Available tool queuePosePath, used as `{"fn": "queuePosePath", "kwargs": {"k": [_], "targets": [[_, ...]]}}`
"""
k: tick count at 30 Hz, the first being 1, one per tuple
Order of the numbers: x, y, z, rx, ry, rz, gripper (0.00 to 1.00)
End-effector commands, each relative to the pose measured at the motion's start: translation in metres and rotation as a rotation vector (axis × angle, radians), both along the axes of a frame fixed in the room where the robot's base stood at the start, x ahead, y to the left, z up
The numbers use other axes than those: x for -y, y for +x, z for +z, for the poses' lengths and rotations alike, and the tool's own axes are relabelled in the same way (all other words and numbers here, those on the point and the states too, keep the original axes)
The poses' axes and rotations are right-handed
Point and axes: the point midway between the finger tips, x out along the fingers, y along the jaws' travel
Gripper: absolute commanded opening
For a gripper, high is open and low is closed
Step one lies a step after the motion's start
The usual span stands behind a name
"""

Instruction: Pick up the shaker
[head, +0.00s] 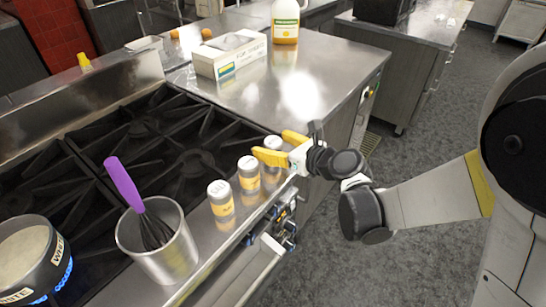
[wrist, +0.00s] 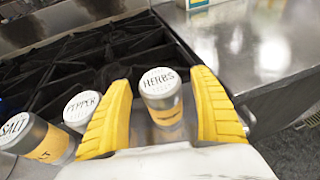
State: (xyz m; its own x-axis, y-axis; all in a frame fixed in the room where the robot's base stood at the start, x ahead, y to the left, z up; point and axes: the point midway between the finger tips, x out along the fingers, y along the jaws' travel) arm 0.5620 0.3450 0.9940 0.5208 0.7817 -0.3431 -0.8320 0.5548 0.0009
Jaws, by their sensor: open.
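Three shakers with white lids and yellow bands stand in a row on the stove's steel front ledge. In the wrist view their lids read HERBS (wrist: 165,108), PEPPER (wrist: 82,108) and SALT (wrist: 40,142). In the head view, the herbs shaker (head: 272,143) is farthest back, with the pepper shaker (head: 248,176) in the middle and the salt shaker (head: 221,203) nearest. My gripper (head: 271,145) has its yellow fingers open around the herbs shaker, one on each side.
A steel pot with a purple-handled whisk (head: 124,186) stands left of the shakers. Another pot (head: 30,255) sits over a blue flame at lower left. A white box (head: 228,56) and a labelled jug (head: 285,22) stand on the steel counter (head: 335,68) behind.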

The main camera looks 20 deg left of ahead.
Motion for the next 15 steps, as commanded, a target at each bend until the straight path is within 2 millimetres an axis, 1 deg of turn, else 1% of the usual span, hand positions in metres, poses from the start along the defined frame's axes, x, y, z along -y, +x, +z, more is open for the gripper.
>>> {"fn": "queuePosePath", "kwargs": {"k": [5,6,8,9,12,15], "targets": [[-0.0005,0.0003,0.0006,0.000,0.000,-0.001,0.73],[-0.0003,0.0003,0.0007,0.000,0.000,-0.001,0.68],[-0.0003,0.0003,0.0007,0.000,0.000,-0.001,0.50],[-0.0003,0.0003,0.0007,0.000,0.000,-0.001,0.37],[-0.0002,0.0003,0.0006,0.000,0.000,-0.001,0.10],[-0.0001,0.0003,0.0008,0.000,0.000,-0.001,0.09]]}}
